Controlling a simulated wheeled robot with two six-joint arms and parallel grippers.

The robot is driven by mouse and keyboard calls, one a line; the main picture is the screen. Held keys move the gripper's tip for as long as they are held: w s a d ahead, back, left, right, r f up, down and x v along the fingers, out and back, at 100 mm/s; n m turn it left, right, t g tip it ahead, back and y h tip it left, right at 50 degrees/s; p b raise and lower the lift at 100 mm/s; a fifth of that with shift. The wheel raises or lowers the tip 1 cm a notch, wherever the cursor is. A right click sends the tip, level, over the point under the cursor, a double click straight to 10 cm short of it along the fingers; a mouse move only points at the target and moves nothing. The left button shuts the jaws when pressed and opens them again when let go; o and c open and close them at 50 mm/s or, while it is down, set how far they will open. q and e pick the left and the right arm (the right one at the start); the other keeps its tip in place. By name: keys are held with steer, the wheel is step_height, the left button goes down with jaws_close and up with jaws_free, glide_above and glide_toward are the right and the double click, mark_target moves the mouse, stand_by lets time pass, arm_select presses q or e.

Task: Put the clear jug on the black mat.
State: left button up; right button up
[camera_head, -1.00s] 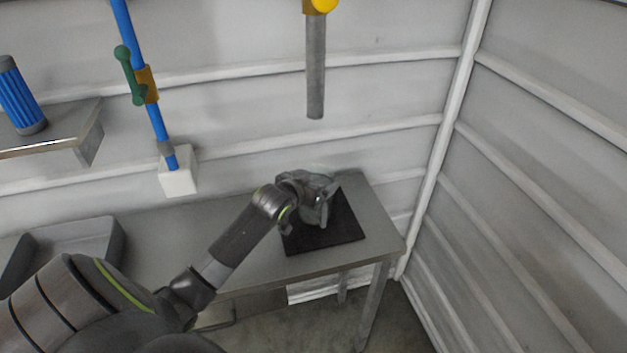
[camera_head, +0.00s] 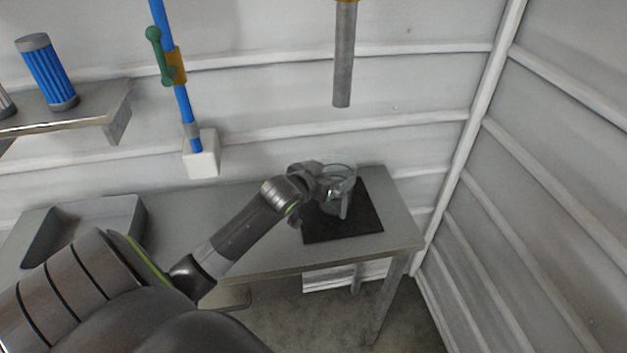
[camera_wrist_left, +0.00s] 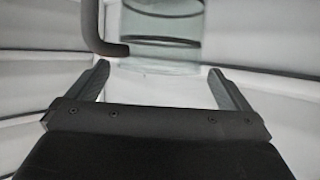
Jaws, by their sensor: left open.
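The clear jug (camera_head: 342,178) stands upright on the black mat (camera_head: 350,224), on the right part of the grey table. It is see-through, and my gripper partly covers its left side. In the left wrist view the jug (camera_wrist_left: 166,45) is beyond the fingertips, with a dark bent bar beside it at the left. My left gripper (camera_head: 328,192) is beside the jug, over the mat. In the wrist view its two fingers (camera_wrist_left: 160,78) are spread, with nothing between them. My right gripper is not in view.
A grey tray (camera_head: 128,212) is on the table's left part. A grey pipe (camera_head: 343,60) hangs above the mat. A blue pole with a white block (camera_head: 203,155) is on the back wall. A shelf (camera_head: 100,112) at upper left holds a blue ribbed cylinder (camera_head: 46,72).

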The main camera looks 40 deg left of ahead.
arm_select(q)
steer(key=v, duration=0.7)
steer(key=shift+s, duration=0.4)
steer(key=shift+r, duration=0.15)
steer(key=s+d+f+g, duration=0.25)
steer(key=s+f, duration=0.25)
steer(key=s, duration=0.4)
steer(key=s+d+f+g, duration=0.2)
steer(key=s+f+g, duration=0.2)
steer(key=s, duration=0.5)
steer(key=s+d+f+g, duration=0.3)
steer(key=s+f, duration=0.2)
steer(key=s, duration=0.4)
step_height(320, 180, down, 25)
steer(key=a+g, duration=0.2)
steer(key=s+d+f, duration=0.1)
steer(key=s+f, duration=1.4)
steer(key=shift+d+f+g, duration=0.15)
steer(key=shift+f+g, duration=0.1)
steer(key=shift+g, duration=0.1)
